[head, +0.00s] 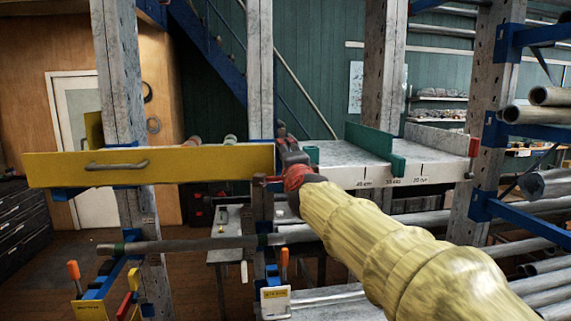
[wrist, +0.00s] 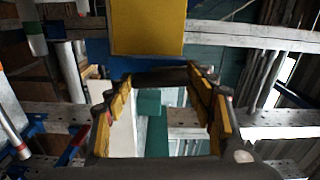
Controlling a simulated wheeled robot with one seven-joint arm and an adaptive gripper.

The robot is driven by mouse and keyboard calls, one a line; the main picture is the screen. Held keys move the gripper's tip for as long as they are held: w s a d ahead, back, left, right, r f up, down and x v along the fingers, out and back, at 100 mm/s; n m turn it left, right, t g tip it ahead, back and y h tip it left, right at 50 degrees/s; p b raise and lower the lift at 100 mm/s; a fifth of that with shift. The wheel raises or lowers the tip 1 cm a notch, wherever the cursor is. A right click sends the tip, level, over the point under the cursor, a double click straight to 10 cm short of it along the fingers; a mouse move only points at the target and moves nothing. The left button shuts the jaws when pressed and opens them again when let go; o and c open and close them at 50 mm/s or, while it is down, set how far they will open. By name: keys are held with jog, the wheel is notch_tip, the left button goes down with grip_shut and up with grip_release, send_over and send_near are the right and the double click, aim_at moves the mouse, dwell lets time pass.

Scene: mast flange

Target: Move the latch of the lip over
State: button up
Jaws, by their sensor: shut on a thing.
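The yellow lip (head: 200,165) is a long board with a grey handle, reaching left from the post. It also shows at the top of the wrist view (wrist: 148,27). The latch (head: 270,180) seems to be the small red piece at the lip's right end, mostly hidden by my gripper. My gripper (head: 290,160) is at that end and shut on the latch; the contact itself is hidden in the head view. In the wrist view my fingers (wrist: 165,100) stand apart, with a teal piece (wrist: 156,130) showing between them; whether they touch it I cannot tell.
A pale shelf (head: 350,176) with length marks and teal dividers (head: 370,139) lies right of my gripper. A red end piece (head: 473,147) is at its right. Upright posts (head: 259,70) and pipes (head: 548,185) stand close around. A grey bar (head: 190,245) runs below the lip.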

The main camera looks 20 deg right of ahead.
jog(key=shift+m, duration=0.5)
jog(key=o, duration=1.7)
jog(key=v, duration=1.2)
